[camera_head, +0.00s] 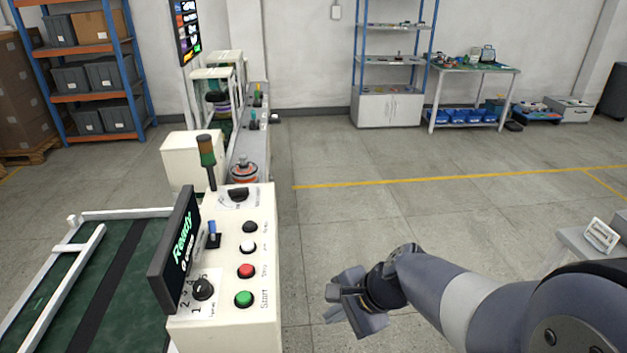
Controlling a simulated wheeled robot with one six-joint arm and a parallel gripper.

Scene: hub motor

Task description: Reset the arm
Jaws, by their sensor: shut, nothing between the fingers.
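My arm (475,300) reaches in from the lower right corner. My gripper (338,302) hangs over the open floor, just right of the white control panel, and is apart from it. It is shut and holds nothing. The control panel (222,323) carries green, red, white and black buttons in a column, a black knob at its lower left and another at its top. A tilted screen (176,250) on its left edge reads "Ready".
A green conveyor (45,325) lies left of the panel. A hub motor-like part (244,170) sits on the line behind. A grey stand (580,243) is at right. Shelves (108,70) and a workbench (470,68) line the back. The middle floor is clear.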

